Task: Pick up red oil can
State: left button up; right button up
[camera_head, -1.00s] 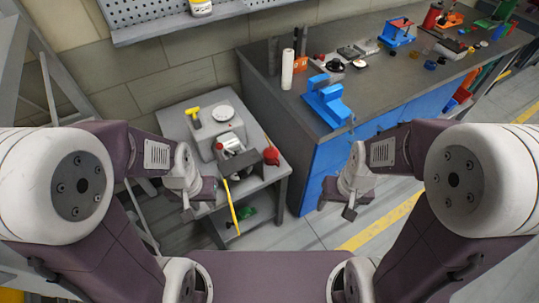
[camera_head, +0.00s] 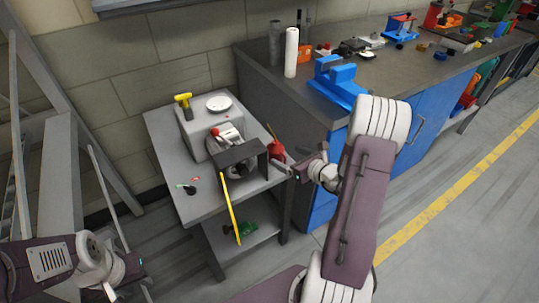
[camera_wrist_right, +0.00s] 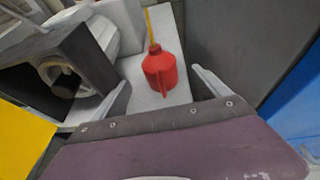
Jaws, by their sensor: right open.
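The red oil can (camera_head: 277,149) stands upright on the right edge of the grey table (camera_head: 205,205), beside a dark box-shaped part. In the right wrist view the red oil can (camera_wrist_right: 160,70) shows with its thin yellowish spout, between the two fingers and ahead of them. My right gripper (camera_head: 292,168) is open, close to the can on its right front side. Its two fingers (camera_wrist_right: 160,95) show apart in the wrist view, with no clear contact on the can. My left gripper (camera_head: 122,285) is low at the left, away from the table; its jaws are too unclear to judge.
A machine with a dark open frame (camera_head: 240,153) stands left of the can, with a yellow bar (camera_head: 230,210) hanging in front. A workbench (camera_head: 265,95) with a blue vise (camera_head: 338,80) is close on the right. A green item (camera_head: 240,233) lies on the lower shelf.

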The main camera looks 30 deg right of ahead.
aim_at(281, 155)
jog(key=shift+x, duration=0.85)
jog(key=x, duration=0.2)
jog(key=f+b+x, duration=0.1)
jog(key=x, duration=0.1)
jog(key=shift+w+f, duration=0.1)
jog(key=shift+w, duration=0.3)
jog(key=c, duration=1.7)
